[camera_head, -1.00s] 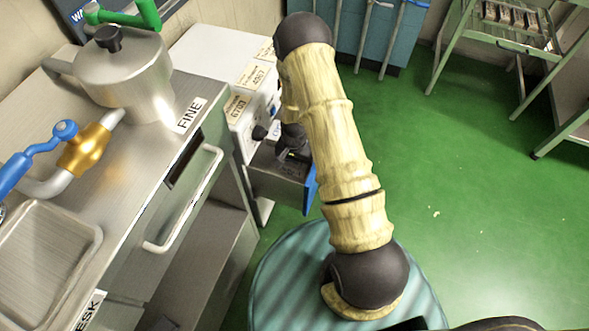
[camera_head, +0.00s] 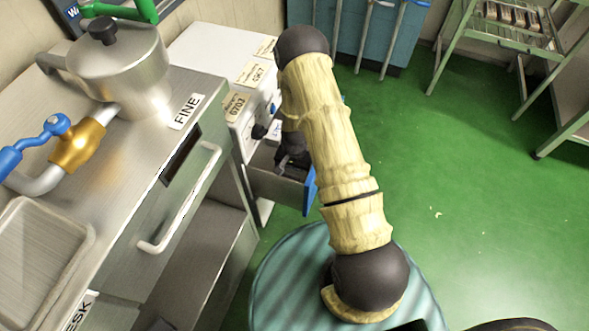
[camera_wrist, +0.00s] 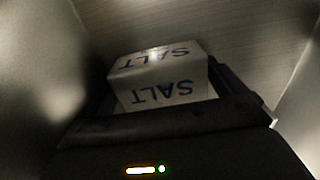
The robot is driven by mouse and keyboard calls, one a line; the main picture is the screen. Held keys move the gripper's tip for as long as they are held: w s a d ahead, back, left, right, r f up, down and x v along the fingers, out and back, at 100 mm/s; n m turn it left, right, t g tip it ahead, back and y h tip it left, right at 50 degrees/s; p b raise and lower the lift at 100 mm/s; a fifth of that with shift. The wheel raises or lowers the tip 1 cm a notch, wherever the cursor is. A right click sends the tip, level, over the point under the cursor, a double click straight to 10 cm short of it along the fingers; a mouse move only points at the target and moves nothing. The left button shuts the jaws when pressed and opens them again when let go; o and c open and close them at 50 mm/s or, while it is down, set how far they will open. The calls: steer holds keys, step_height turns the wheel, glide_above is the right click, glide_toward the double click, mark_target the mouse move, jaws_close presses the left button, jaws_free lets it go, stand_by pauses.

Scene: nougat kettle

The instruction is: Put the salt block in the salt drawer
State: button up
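The salt block (camera_wrist: 166,75) is a pale box with blue SALT lettering, upside down in the wrist view. It sits between the dark fingers of my gripper (camera_wrist: 165,85), with the fingers close against its sides. In the head view my gripper (camera_head: 289,160) is small and dark, pointing down into an open drawer (camera_head: 278,185) with a blue front edge in the white cabinet. The block is hidden from the head view. Grey walls and a streaked grey surface surround it in the wrist view; contact with the drawer floor cannot be told.
A steel desk (camera_head: 125,190) with a kettle (camera_head: 120,70), a blue-handled valve (camera_head: 55,130) and a handle bar is at left. A green rack (camera_head: 500,45) is back right. Green floor is free at right.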

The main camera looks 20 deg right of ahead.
steer(key=shift+r, duration=0.1)
step_height(320, 180, up, 12)
steer(key=p, duration=0.5)
steer(key=shift+r, duration=0.15)
stand_by(0.3)
